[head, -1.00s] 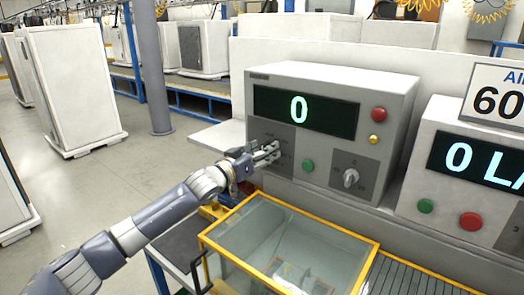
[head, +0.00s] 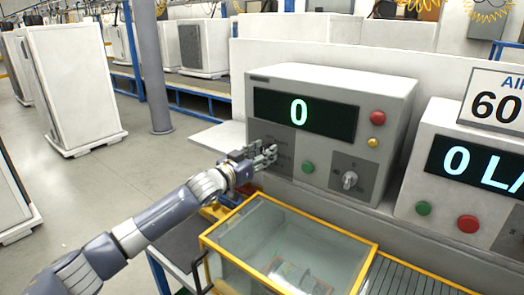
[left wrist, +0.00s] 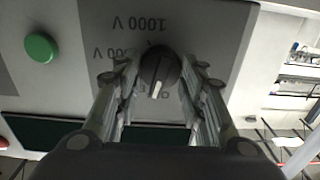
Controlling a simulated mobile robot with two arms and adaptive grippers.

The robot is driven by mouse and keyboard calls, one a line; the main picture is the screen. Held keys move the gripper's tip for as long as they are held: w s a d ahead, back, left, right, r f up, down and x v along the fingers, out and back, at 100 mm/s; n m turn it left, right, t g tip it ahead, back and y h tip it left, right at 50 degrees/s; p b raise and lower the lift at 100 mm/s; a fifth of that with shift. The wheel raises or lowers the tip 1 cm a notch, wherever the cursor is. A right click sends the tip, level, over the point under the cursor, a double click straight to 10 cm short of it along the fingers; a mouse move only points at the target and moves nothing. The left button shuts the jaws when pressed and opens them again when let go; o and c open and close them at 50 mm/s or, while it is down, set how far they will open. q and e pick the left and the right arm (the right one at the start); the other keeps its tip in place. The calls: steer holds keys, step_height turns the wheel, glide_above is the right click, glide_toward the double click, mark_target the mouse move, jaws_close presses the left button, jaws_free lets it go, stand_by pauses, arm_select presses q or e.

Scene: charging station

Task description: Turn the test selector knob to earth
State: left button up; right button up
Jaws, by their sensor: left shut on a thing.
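In the left wrist view a dark round selector knob (left wrist: 159,66) with a white pointer mark sits on a grey label panel (left wrist: 215,25). Upside-down print there includes "1000 V"; other labels are partly covered. The pointer aims toward the bottom of that picture, slightly left. My left gripper (head: 272,153) is at the tester's lower left panel, with its fingers (left wrist: 160,78) shut on the knob, one on each side. In the head view the gripper hides this knob. My right gripper is not in view.
A green button (head: 307,167), a red button (head: 378,117) and a second knob (head: 350,180) are on the tester's front. A yellow-framed clear box (head: 318,228) stands below, close to my left arm. A second tester (head: 445,190) stands at right.

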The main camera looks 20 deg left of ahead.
arm_select(q)
steer(key=shift+d+f+m+p, duration=0.1)
steer(key=shift+m+p, duration=1)
steer(key=shift+m, duration=2.5)
steer(key=o, duration=1)
steer(key=shift+o, duration=0.2)
steer(key=v, duration=1.2)
